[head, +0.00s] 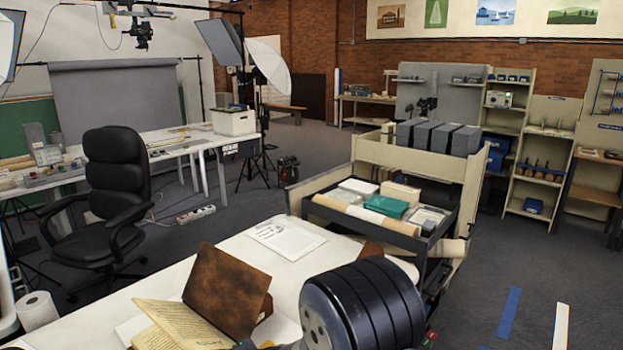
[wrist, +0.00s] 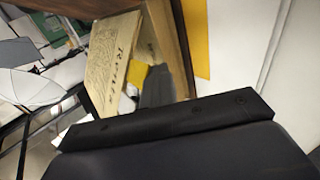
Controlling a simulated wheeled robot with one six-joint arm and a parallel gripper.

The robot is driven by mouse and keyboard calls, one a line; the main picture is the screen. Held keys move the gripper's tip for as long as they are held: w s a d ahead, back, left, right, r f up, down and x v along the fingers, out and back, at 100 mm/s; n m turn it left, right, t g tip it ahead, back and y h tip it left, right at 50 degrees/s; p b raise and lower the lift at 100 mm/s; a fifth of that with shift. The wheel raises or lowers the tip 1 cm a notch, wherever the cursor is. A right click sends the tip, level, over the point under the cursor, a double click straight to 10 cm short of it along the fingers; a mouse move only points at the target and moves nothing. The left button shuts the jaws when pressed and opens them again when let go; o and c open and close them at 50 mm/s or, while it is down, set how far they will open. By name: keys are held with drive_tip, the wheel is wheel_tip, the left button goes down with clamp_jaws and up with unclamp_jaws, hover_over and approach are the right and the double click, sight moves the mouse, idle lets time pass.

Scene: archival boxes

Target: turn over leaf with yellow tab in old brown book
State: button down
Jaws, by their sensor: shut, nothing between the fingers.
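The old brown book (head: 228,290) lies open on the white table in the head view, with one brown cover raised steeply and written, yellowed pages (head: 180,325) beside it. In the wrist view, a written leaf (wrist: 115,55) stands tilted at the left of the brown cover (wrist: 167,40). A small yellow patch, apparently the tab (wrist: 136,74), shows by the lower edge of the leaf. My gripper (wrist: 156,78) is shut and empty close beside the yellow patch. I cannot tell whether it touches the leaf. In the head view, my arm hides part of the book's right side.
A white paper sheet (head: 286,238) lies on the table (head: 245,250) behind the book. A cart (head: 380,225) with boxes and rolls stands at the table's far right. A black chair (head: 112,190) is at the left. A yellow strip (wrist: 197,38) shows beside the cover.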

drive_tip(key=shift+w+d+r+p, duration=0.15)
drive_tip(key=shift+w+r+p, duration=0.1)
drive_tip(key=shift+r+p, duration=0.55)
drive_tip(key=shift+w+d+r+p, duration=0.25)
drive_tip(key=shift+w+r+p, duration=0.25)
drive_tip(key=shift+p, duration=0.4)
drive_tip(key=shift+r, duration=0.2)
drive_tip(key=shift+w+d+r+p, duration=0.35)
drive_tip(key=shift+w+r+p, duration=0.1)
drive_tip(key=shift+p, duration=0.45)
drive_tip(key=shift+r, duration=0.1)
